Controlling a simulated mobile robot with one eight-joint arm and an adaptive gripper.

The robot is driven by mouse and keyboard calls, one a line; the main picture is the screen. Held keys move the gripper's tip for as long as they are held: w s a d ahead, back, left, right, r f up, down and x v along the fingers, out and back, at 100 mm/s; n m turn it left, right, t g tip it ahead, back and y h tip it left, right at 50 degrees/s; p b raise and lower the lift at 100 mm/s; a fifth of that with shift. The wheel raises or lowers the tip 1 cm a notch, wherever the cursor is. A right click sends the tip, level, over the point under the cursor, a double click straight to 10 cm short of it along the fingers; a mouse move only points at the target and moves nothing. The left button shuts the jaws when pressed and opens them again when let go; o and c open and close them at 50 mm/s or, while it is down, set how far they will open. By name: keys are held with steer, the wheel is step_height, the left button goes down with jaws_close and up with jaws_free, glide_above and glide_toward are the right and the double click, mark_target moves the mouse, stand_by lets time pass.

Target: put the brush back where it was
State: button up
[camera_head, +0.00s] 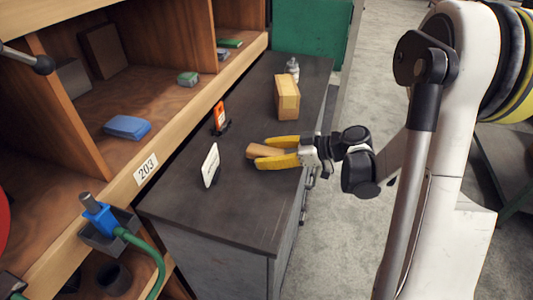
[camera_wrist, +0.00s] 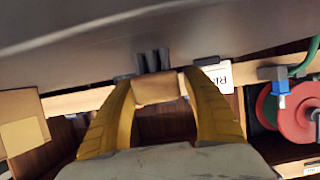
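One end of the block sticks out past the fingertips to the left. I cannot tell whether it touches the bench. In the wrist view the block (camera_wrist: 157,90) sits between the two fingertips (camera_wrist: 158,80), its sides against them. Part of it is hidden by the fingers in the head view.
A white sign (camera_head: 210,166) and an orange item in a black stand (camera_head: 219,115) stand left of my gripper. A cardboard box (camera_head: 287,97) and a small bottle (camera_head: 292,68) stand farther back. A wooden shelf (camera_head: 147,168) borders the bench, holding a blue block (camera_head: 127,127). The bench front is clear.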

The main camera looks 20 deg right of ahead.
steer(key=shift+r, duration=0.2)
steer(key=p+v, duration=0.3)
steer(key=v, duration=0.8)
steer(key=shift+s+d+r+p, duration=0.15)
steer(key=shift+d+r+p, duration=0.1)
steer(key=shift+p, duration=0.1)
steer(key=a, duration=0.1)
steer(key=a+m+h, duration=0.1)
steer(key=s+a+r+m+g, duration=0.1)
steer(key=shift+a+h, duration=0.35)
steer(key=shift+h, duration=0.05)
steer(key=s+a+r+m+h, duration=0.2)
steer(key=s+m+h, duration=0.2)
steer(key=s, duration=0.2)
steer(key=s+a+r+m+h, duration=0.2)
steer(key=s+a+m+h, duration=0.1)
steer(key=s+m+h, duration=0.1)
steer(key=s+h, duration=0.1)
steer(key=s, duration=0.1)
steer(key=shift+s+m, duration=0.35)
steer(key=shift+m, duration=0.05)
steer(key=shift+a+r, duration=0.1)
